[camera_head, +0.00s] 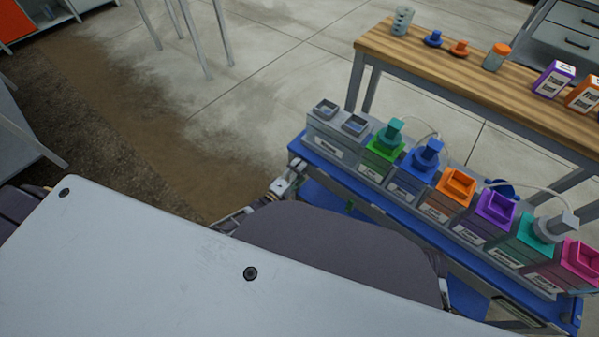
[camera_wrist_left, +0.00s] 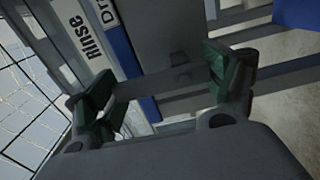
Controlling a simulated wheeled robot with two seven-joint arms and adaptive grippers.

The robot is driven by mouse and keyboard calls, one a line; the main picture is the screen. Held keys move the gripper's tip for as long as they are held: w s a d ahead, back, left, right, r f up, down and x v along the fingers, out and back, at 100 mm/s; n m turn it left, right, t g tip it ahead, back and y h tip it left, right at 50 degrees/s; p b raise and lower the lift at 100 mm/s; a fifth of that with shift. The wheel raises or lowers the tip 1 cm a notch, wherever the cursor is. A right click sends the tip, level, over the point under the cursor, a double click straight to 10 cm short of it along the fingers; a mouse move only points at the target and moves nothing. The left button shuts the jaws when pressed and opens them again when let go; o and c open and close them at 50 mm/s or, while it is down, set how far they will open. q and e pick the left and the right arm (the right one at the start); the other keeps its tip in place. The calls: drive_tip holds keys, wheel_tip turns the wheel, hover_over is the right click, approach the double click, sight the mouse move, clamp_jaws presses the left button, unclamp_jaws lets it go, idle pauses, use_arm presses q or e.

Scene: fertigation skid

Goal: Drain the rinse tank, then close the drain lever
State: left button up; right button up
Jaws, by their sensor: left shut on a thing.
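The grey rinse tank (camera_head: 331,137), with two square openings on top, stands at the left end of the blue cart. In the head view the gripper (camera_head: 272,195) is small and partly hidden beside the cart's left end. The lever's position is unclear. My right gripper is not seen.
Several coloured containers (camera_head: 457,185) stand in a row on the blue cart (camera_head: 297,148), some with pump tops and pale hoses. A wooden bench (camera_head: 431,63) behind holds bottles and boxes. Bare floor (camera_head: 255,95) lies left of the cart.

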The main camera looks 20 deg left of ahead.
use_arm(q)
drive_tip(key=shift+a, duration=0.1)
idle(0.3)
drive_tip(key=o, duration=1.3)
drive_tip(key=shift+o, duration=0.2)
drive_tip(key=shift+s, duration=0.15)
drive_tip(key=v, duration=1.1)
drive_tip(key=shift+s, duration=0.35)
drive_tip(key=shift+a, duration=0.1)
